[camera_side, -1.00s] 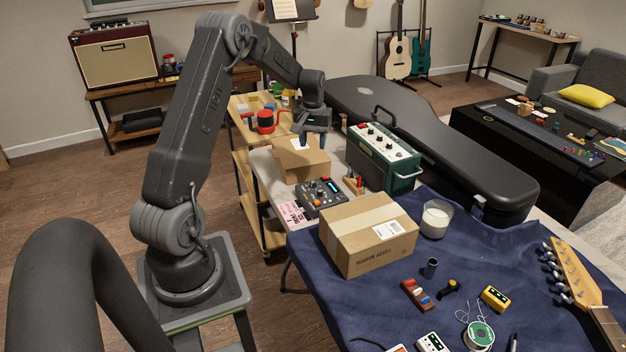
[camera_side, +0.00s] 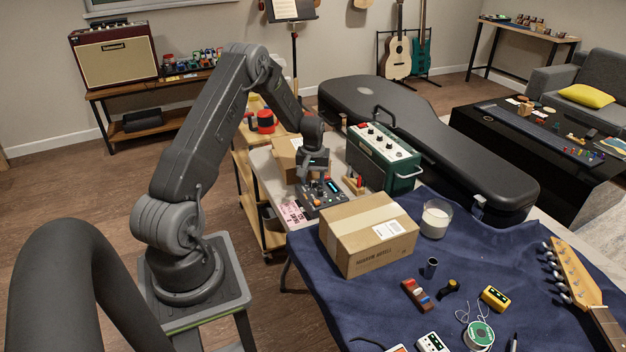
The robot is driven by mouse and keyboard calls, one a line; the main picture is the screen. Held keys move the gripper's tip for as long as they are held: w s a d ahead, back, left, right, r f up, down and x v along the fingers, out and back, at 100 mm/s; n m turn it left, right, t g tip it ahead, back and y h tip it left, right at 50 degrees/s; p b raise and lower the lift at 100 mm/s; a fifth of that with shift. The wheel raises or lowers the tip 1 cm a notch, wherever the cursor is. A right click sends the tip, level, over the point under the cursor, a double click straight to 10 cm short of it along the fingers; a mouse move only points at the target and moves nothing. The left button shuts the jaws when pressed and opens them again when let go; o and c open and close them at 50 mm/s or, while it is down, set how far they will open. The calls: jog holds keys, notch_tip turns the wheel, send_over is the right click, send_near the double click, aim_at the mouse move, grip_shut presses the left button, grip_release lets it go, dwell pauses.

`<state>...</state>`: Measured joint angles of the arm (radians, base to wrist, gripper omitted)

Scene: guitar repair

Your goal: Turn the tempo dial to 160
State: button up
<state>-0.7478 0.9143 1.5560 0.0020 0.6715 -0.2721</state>
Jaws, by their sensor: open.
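A dark device with a small blue display, knobs and an orange button (camera_side: 322,197) lies on the table behind the large cardboard box. It looks like the one with the tempo dial, but the dial and its setting are too small to read. My gripper (camera_side: 313,184) points down right over this device and covers part of its top. Its fingers are open. I cannot tell whether they touch a knob or stand around one.
The large cardboard box (camera_side: 368,236) stands in front of the device. A green amplifier (camera_side: 382,156) with a raised handle stands to the right. A smaller cardboard box (camera_side: 287,158) is just behind my gripper. A pink printed card (camera_side: 291,213) lies to the left. A candle glass (camera_side: 436,218) stands farther right.

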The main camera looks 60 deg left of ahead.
aim_at(313, 181)
jog(key=shift+f, duration=0.35)
jog(key=shift+c, duration=0.3)
grip_shut()
jog(key=shift+m, duration=0.8)
jog(key=shift+o, duration=0.3)
grip_release()
notch_tip(313, 181, up, 14)
jog(key=shift+f, duration=0.1)
